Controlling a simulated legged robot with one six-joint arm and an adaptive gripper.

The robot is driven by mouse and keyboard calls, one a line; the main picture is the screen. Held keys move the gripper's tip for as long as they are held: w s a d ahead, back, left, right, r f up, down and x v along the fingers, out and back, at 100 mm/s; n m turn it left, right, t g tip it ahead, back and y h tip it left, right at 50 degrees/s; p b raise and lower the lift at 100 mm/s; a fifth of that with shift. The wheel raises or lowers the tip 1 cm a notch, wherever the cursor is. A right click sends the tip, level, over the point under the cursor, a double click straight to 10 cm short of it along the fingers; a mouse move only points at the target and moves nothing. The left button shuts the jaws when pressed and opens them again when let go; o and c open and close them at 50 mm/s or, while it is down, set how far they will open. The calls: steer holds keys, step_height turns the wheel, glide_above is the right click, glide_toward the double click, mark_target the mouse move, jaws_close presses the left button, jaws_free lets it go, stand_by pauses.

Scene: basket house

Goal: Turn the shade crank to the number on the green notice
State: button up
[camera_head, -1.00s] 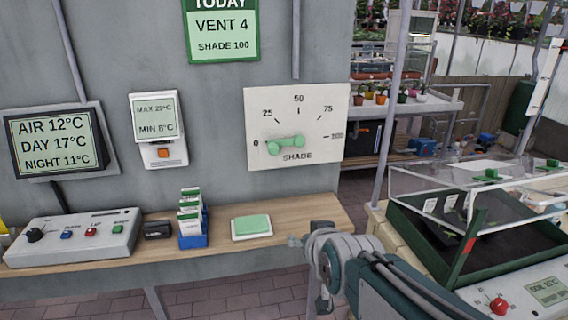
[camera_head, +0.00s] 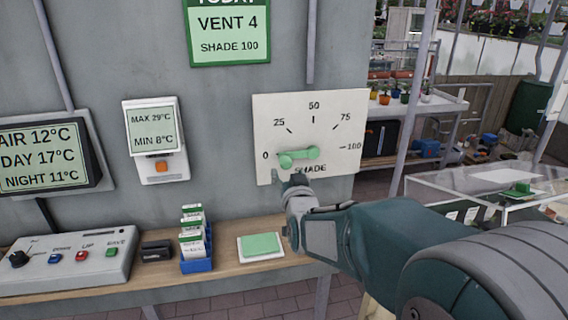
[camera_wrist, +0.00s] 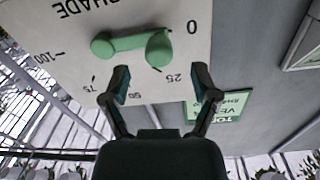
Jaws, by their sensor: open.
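The green notice (camera_head: 228,35) reads VENT 4, SHADE 100; part of it shows upside down in the wrist view (camera_wrist: 228,104). The white shade panel (camera_head: 340,112) has marks from 0 to 100. Its green crank (camera_head: 300,157) points left, with its knob close to the 0 mark. In the wrist view the panel is upside down and the crank knob (camera_wrist: 158,48) lies just ahead of my gripper, between the lines of the two fingers. My gripper (camera_wrist: 161,78) is open and empty. In the head view it is just below the crank, in front of the panel's lower edge.
A wooden bench (camera_head: 222,262) below holds a control box (camera_head: 75,265), a blue card holder (camera_head: 196,250) and a green pad (camera_head: 261,245). A MAX/MIN display (camera_head: 154,140) hangs left of the panel. A metal post (camera_head: 415,100) stands to its right.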

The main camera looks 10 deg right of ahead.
mark_target(285, 167)
steer(key=w, duration=0.4)
steer(key=shift+w, duration=0.2)
steer(key=shift+w+d, duration=0.25)
steer(key=shift+w, duration=0.4)
steer(key=shift+a, duration=0.1)
jaws_close()
